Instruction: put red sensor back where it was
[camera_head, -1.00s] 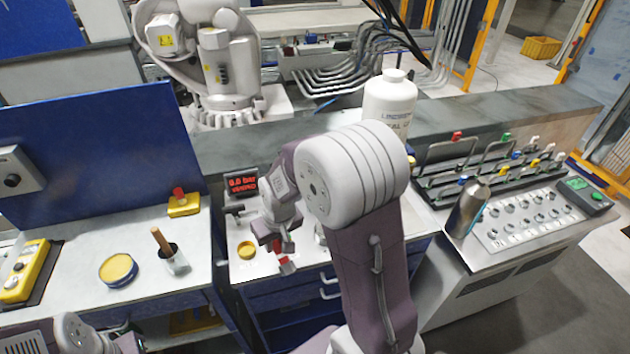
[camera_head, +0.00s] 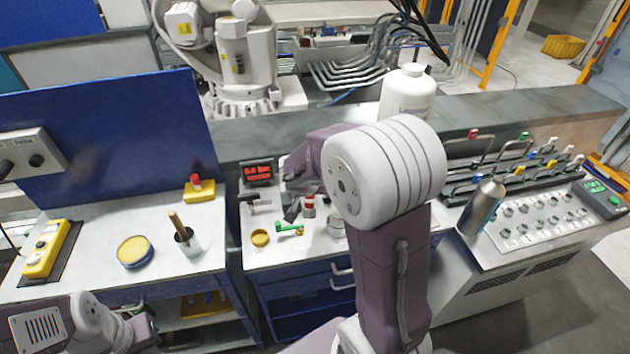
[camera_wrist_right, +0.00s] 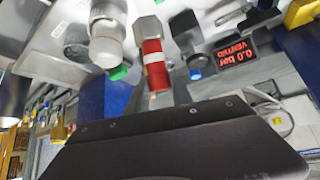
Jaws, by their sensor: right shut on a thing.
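The red sensor (camera_head: 309,203) is at the right arm's gripper, over the back part of the middle bench top. In the right wrist view it is a red cylinder with a white band (camera_wrist_right: 154,66) and a grey metal end, beside the dark jaw. My right gripper (camera_head: 297,206) is shut on it, its fingers partly hidden by my arm. Whether the sensor touches a fitting below cannot be told. A green-handled valve (camera_head: 290,230) lies just in front. My left gripper (camera_head: 144,331) is low at the left, away from the sensor; its jaws are unclear.
A pressure display (camera_head: 257,172) stands behind, reading 0.0 bar, vented. A yellow cup (camera_head: 260,238) and a dark T-handle (camera_head: 254,199) are nearby. A yellow block with a red top (camera_head: 199,191) stands on the left bench. A white bottle (camera_head: 407,95) stands behind my arm.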

